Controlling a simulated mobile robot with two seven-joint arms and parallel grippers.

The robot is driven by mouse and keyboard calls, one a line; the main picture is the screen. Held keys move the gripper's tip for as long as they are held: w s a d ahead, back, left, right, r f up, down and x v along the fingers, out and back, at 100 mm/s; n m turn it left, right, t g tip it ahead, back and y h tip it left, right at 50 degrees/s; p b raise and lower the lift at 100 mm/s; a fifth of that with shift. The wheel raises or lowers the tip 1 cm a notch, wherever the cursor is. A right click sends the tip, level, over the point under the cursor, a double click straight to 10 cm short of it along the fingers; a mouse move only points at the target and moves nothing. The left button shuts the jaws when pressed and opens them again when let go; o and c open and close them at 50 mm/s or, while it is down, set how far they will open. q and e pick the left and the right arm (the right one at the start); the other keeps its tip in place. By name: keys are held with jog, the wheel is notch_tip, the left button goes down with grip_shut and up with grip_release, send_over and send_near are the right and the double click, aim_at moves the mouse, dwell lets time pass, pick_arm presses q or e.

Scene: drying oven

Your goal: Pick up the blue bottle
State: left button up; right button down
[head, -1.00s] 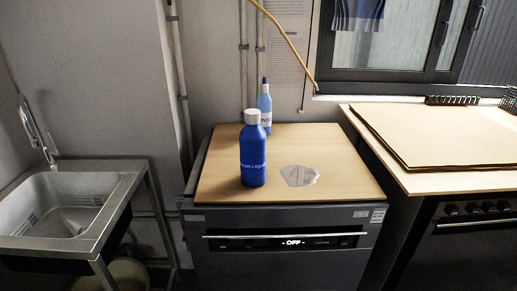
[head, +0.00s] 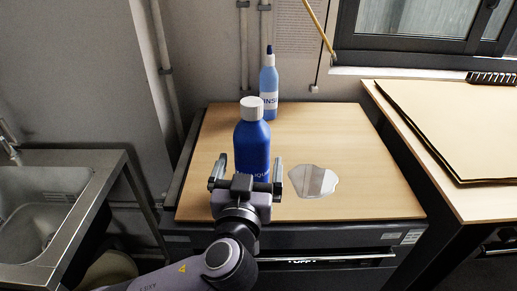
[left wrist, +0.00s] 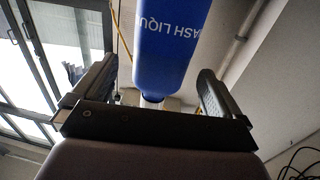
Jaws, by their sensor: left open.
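The blue bottle (head: 252,140) with a white cap stands upright on the wooden top (head: 347,140) of the oven. My left gripper (head: 247,170) is open in front of the bottle's lower part, one finger to each side in the head view. In the left wrist view the bottle (left wrist: 168,40) appears upside down beyond the open fingers (left wrist: 158,90), between them in the picture. I cannot tell whether the fingers reach around it. The bottle's lower front is partly hidden by the gripper in the head view. My right gripper is not in view.
A lighter blue rinse bottle (head: 269,88) stands behind the blue bottle. A pale puddle-like patch (head: 313,181) lies to the right on the wood. A metal sink (head: 40,205) is at the left, and a counter with brown sheets (head: 450,130) at the right.

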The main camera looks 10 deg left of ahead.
aim_at(250, 156)
pick_arm(q)
jog(key=shift+w+a+r+p, duration=0.1)
jog(key=shift+w+r+p, duration=0.1)
jog(key=shift+w, duration=0.35)
jog(key=shift+w+a+r+p, duration=0.1)
jog(key=shift+w+p, duration=0.1)
jog(key=shift+w, duration=0.3)
jog(key=w+p, duration=0.1)
jog(key=w, duration=0.2)
jog(key=shift+w+a, duration=0.15)
jog(key=shift+a, duration=0.05)
jog(key=shift+w, duration=0.55)
jog(key=shift+f, duration=0.1)
jog(key=c, duration=1.4)
jog(key=shift+r, duration=0.2)
